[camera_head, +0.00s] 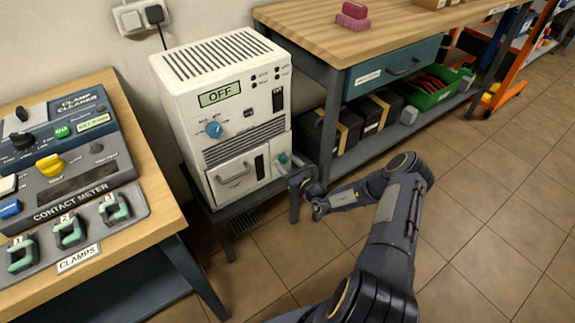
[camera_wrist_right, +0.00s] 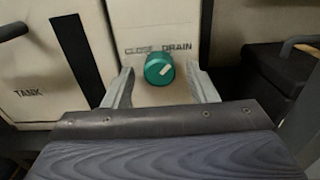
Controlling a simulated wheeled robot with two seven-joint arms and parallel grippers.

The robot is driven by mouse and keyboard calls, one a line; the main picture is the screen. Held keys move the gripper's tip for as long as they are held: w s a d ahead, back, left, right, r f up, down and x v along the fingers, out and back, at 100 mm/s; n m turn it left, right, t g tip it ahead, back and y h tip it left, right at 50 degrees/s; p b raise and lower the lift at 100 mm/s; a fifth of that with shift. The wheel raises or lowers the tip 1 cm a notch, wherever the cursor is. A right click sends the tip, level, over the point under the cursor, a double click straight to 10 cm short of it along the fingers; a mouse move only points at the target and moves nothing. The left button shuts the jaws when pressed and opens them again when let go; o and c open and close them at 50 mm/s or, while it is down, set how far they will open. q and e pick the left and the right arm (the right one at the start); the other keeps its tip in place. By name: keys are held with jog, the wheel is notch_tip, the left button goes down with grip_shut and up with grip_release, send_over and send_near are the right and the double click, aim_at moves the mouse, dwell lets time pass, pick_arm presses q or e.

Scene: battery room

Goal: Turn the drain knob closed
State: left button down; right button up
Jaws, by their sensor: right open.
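The drain knob is a small round teal knob (camera_wrist_right: 159,69) with a pale pointer mark, on a white panel (camera_wrist_right: 143,22) labelled CLOSE on the left and DRAIN on the right. The pointer tilts toward the upper right, on the DRAIN side. In the head view the knob (camera_head: 283,158) shows low on the right side of the white machine (camera_head: 207,98). My right gripper (camera_wrist_right: 162,88) is open, one finger on each side of the knob; I cannot tell whether they touch it. It also shows in the head view (camera_head: 292,176). My left gripper is not in view.
The machine's display (camera_head: 219,94) reads OFF, above a blue dial (camera_head: 214,129). A tank drawer with a handle (camera_head: 233,177) is left of the knob. A bench with a contact meter (camera_head: 70,150) stands left. A wooden workbench (camera_head: 330,32) stands behind to the right. Floor at right is clear.

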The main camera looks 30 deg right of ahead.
jog(key=c, duration=1)
jog(key=shift+r+n, duration=0.1)
jog(key=shift+n, duration=0.2)
jog(key=shift+n+p, duration=1)
jog(key=shift+n, duration=0.2)
jog(key=n+p, duration=0.2)
jog(key=n, duration=0.3)
jog(key=n+p, duration=0.2)
jog(key=n, duration=0.3)
jog(key=shift+n, duration=0.4)
jog(key=n+p, duration=0.2)
jog(key=n, duration=0.2)
jog(key=shift+n, duration=0.3)
